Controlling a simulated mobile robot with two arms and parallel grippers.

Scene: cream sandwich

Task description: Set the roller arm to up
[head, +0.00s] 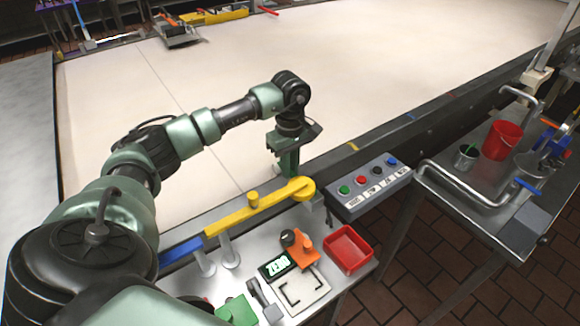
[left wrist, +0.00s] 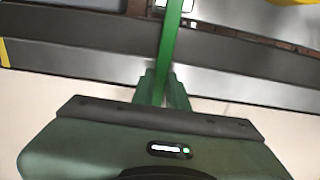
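A yellow arm (head: 225,222) with a small upright knob lies nearly level along the front edge of the belt. It has a round yellow end at its right and a blue piece at its left; I take it to be the roller arm. My left gripper (head: 286,172) points down over the belt edge, just behind the round yellow end and apart from it. A bit of yellow (left wrist: 290,2) shows at the top right there. My right gripper is not seen.
A grey button box (head: 368,187) stands right of the yellow arm. A red tray (head: 348,249), an orange piece (head: 304,250) and a small display (head: 276,267) are on the front table. A red bucket (head: 502,140) stands on the right table.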

